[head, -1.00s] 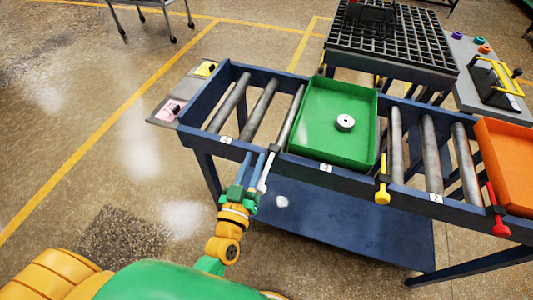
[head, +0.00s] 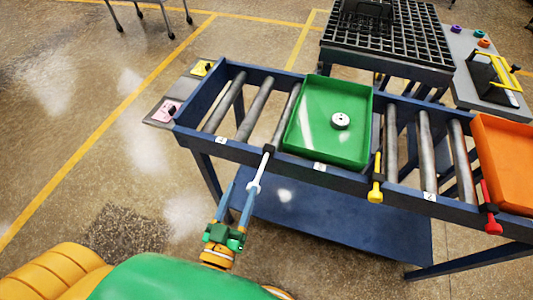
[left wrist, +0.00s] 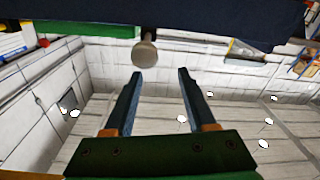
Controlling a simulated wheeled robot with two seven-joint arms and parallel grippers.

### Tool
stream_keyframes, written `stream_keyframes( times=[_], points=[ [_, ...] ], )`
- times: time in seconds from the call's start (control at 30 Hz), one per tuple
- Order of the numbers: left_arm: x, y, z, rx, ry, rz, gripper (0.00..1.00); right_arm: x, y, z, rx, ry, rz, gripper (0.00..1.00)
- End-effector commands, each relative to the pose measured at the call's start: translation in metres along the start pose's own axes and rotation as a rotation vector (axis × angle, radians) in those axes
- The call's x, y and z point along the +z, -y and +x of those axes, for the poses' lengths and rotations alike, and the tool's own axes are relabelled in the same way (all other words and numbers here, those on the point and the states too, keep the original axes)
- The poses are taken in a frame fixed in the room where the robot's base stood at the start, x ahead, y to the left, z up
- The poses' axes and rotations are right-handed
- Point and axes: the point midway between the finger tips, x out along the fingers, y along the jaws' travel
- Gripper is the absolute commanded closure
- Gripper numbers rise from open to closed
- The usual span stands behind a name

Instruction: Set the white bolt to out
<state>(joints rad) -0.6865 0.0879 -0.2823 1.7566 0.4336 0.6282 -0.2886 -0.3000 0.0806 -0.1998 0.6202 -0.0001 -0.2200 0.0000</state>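The white bolt (head: 261,170) sits at a dark bracket on the front rail of the blue roller conveyor (head: 245,152). Its white rod sticks out from the rail toward me, and little of it shows behind the bracket. My left gripper (head: 239,189) is open, with its two blue fingers around or just short of the bolt's near end. In the left wrist view the open fingers (left wrist: 160,73) are apart with nothing between them. A round knob end (left wrist: 145,55) shows just beyond the fingertips, apart from them. My right gripper is not in view.
A green tray (head: 305,150) with a round metal part (head: 340,121) stands on the rollers right of the bolt. A yellow bolt (head: 376,190), a red bolt (head: 492,222) and an orange tray (head: 505,165) are farther right.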

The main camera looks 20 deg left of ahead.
Motion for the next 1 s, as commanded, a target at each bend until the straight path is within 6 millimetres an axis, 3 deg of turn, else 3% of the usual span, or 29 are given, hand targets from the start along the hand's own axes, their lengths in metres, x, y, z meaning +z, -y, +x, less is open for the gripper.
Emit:
stream_keyframes(
  times=[0.03,0.53,0.8,1.0],
  points=[
    [0.01,0.0,-0.005,0.003,0.032,0.003,0.46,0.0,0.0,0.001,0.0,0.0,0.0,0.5],
    [0.009,0.001,-0.007,0.0,0.03,0.002,0.46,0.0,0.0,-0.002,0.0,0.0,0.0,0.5],
    [0.008,0.0,-0.059,0.0,0.021,0.002,0.46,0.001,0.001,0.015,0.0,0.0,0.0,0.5],
    [0.003,-0.001,-0.076,0.0,0.01,0.001,0.46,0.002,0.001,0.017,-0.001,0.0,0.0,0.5]
  ],
)
